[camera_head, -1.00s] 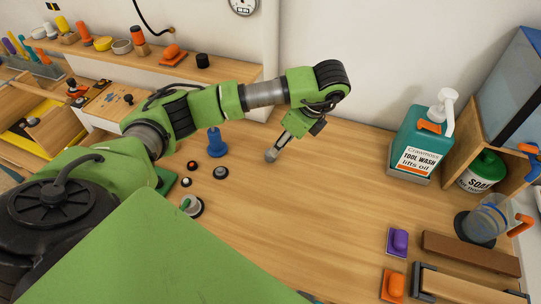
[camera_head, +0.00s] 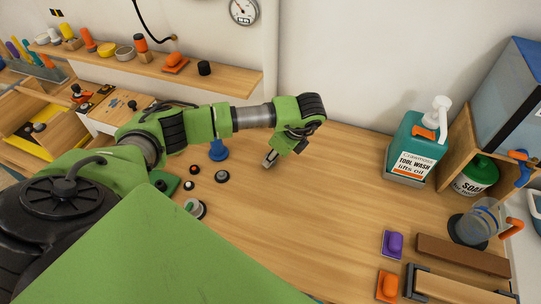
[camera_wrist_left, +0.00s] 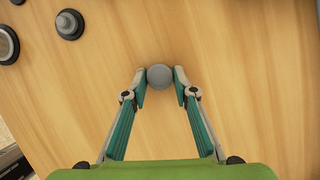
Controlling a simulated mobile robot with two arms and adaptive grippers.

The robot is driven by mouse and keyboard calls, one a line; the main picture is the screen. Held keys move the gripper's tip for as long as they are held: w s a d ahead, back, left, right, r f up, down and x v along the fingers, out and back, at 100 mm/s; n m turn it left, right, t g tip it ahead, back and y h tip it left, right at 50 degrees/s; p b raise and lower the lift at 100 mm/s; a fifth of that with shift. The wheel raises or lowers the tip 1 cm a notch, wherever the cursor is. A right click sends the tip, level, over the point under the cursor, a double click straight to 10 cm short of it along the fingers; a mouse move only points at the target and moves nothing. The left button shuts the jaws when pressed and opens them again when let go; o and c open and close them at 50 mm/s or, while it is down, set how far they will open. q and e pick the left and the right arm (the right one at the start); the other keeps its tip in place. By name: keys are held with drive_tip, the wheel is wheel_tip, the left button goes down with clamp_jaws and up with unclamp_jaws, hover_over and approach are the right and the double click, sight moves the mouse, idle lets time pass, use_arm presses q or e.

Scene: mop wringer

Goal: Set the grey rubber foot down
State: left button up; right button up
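The grey rubber foot (camera_wrist_left: 159,77) shows in the left wrist view as a round grey piece between my left fingertips. My left gripper (camera_wrist_left: 160,84) has a finger against each side of it, with no clear gap. In the head view my left gripper (camera_head: 270,160) points down at the bare wooden worktop (camera_head: 300,215), close to its surface. The foot is mostly hidden by the fingers there, and I cannot tell if it touches the wood. My right gripper is not in view.
Left of the gripper stand a blue peg-like piece (camera_head: 218,150) and several small round dark-based parts, including a grey-topped one (camera_head: 222,176). A tool wash bottle (camera_head: 411,150), a purple piece (camera_head: 393,244) and an orange piece (camera_head: 390,286) are at the right. The middle worktop is clear.

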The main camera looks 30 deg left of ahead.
use_arm(q)
drive_tip(key=c, duration=0.3)
